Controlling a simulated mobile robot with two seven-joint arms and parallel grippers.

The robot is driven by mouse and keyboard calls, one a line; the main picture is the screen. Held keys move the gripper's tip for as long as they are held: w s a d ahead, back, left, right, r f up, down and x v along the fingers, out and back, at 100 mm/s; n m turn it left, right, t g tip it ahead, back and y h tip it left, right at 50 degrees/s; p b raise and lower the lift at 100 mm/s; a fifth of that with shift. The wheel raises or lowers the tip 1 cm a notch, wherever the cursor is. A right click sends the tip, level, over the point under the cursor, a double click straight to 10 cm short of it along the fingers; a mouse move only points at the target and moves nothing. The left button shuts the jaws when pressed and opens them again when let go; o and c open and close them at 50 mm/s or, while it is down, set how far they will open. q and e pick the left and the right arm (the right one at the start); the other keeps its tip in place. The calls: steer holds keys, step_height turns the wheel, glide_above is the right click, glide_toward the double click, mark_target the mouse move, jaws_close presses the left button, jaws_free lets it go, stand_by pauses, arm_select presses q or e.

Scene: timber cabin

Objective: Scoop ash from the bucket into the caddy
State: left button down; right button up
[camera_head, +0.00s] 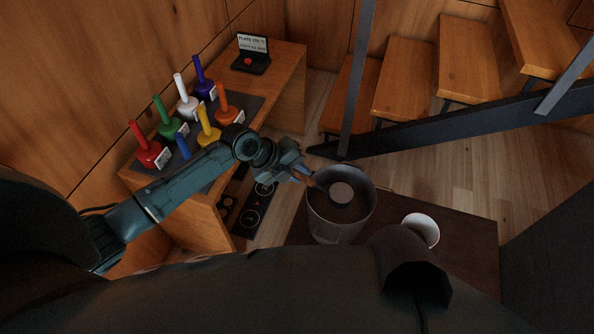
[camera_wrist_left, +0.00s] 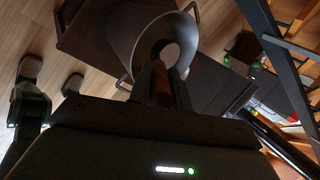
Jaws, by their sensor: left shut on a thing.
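The grey metal bucket (camera_head: 335,228) stands on a dark low table, and it also shows in the left wrist view (camera_wrist_left: 140,45). My left gripper (camera_head: 305,173) is at the bucket's left rim, shut on the brown handle (camera_wrist_left: 160,84) of a scoop. The scoop's round pale head (camera_head: 341,193) is within the bucket's mouth as seen from above; it also shows in the left wrist view (camera_wrist_left: 170,54). I cannot tell whether it holds ash or how deep it sits. A white open container (camera_head: 422,230), possibly the caddy, stands right of the bucket. My right gripper is not clearly seen.
The dark table (camera_head: 470,235) has bare room at its right. A wooden desk (camera_head: 285,62) at the left holds several coloured handled pieces and a small dark device with a sign (camera_head: 252,52). Wooden stairs (camera_head: 405,75) with dark metal rails stand behind.

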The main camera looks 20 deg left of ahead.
arm_select(q)
steer(key=shift+w+d+r+g+y+p, duration=0.25)
steer(key=shift+d+r+y+p, duration=0.35)
steer(key=shift+p, duration=0.4)
steer(key=shift+w+d+r+g+y+p, duration=0.15)
steer(key=shift+w+d+r+y+p, duration=0.25)
steer(key=shift+d+r+p, duration=0.4)
steer(key=shift+f, duration=0.25)
steer(key=shift+s+a+f, duration=0.1)
steer(key=shift+a+f, duration=0.05)
steer(key=shift+a+f, duration=0.1)
steer(key=shift+f, duration=0.05)
steer(key=shift+s+a+f+t+h+b, duration=0.35)
steer(key=shift+a+f+h+b, duration=0.45)
steer(key=shift+b, duration=0.45)
steer(key=shift+s+a+b, duration=0.15)
steer(key=shift+a+b, duration=0.25)
steer(key=shift+b, duration=0.1)
